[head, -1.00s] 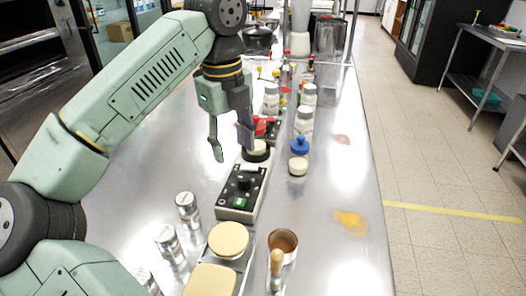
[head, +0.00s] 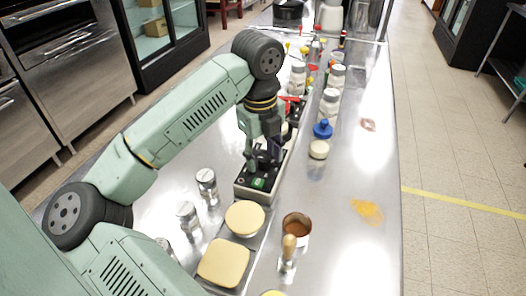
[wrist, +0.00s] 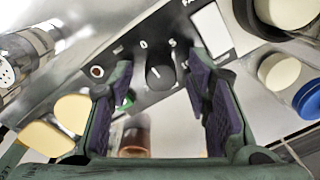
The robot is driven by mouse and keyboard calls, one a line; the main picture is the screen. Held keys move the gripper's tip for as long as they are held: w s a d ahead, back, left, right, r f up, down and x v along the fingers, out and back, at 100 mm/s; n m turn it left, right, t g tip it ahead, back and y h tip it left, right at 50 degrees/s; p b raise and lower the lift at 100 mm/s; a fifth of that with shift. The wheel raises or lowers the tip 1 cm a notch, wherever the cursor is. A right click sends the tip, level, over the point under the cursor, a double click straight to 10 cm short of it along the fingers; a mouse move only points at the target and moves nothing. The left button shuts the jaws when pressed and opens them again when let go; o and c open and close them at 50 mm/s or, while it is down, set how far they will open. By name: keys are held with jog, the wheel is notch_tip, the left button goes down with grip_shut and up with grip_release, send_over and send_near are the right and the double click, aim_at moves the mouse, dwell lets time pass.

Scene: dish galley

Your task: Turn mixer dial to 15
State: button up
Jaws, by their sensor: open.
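The mixer control box (head: 243,190) is a pale box with a black top plate on the steel counter, with a green button (head: 259,183) near its front end. In the wrist view its black round dial (wrist: 160,75) has a white pointer line and white marks around it, one reading 0; the 15 mark cannot be made out. My gripper (head: 264,160) is low over the box and hides the dial in the head view. In the wrist view the open gripper (wrist: 160,66) has its two purple-padded fingers either side of the dial, with gaps and no contact visible.
Silver shakers (head: 206,183) stand left of the box. Cream-lidded containers (head: 245,217) and a brown-filled cup (head: 297,226) are in front. A blue-topped jar (head: 323,129) and white bottles (head: 330,103) stand to the right and behind. The counter's right side is mostly clear.

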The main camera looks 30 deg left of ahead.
jog(key=shift+f, duration=0.2)
jog(key=shift+c, duration=0.4)
grip_shut()
